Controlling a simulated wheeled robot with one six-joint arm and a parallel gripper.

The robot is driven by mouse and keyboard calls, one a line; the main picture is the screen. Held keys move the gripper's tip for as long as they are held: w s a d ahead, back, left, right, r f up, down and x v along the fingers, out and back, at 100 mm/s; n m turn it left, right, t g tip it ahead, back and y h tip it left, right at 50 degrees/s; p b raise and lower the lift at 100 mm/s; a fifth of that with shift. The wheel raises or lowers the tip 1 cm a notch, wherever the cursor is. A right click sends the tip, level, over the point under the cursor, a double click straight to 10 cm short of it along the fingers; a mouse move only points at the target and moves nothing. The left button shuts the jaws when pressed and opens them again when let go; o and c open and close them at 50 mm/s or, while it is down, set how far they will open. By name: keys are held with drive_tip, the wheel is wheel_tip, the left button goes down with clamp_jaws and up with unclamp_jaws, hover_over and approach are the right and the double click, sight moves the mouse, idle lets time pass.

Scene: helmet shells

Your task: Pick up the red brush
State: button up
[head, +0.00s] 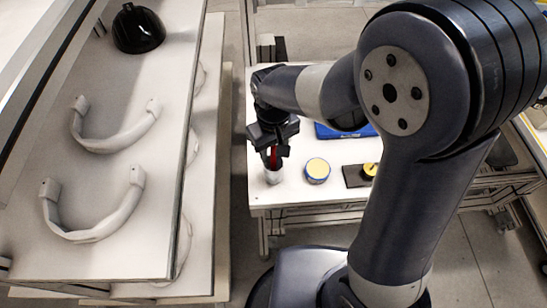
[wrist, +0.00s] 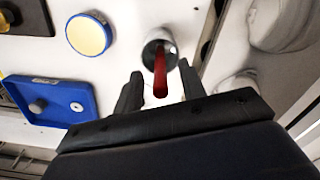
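The red brush (wrist: 160,75) stands in a small light cup (wrist: 152,52) in the wrist view, its red handle pointing toward my gripper. In the head view the cup (head: 273,176) is near the left front edge of the small white table (head: 300,196), with a bit of the red brush (head: 273,157) showing above it. My gripper (wrist: 160,90) is open, its two dark fingers apart on either side of the handle in the picture. In the head view my gripper (head: 273,152) is right above the cup. I cannot tell whether a finger touches the handle.
A round yellow-topped tin (head: 317,170) stands right of the cup. A dark block with a yellow knob (head: 369,171) is further right. A blue tray (head: 345,130) lies behind. At left, a long bench (head: 110,178) holds curved white parts (head: 95,220) and a black shell (head: 138,29).

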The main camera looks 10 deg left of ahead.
drive_tip(key=shift+f, duration=0.85)
clamp_jaws()
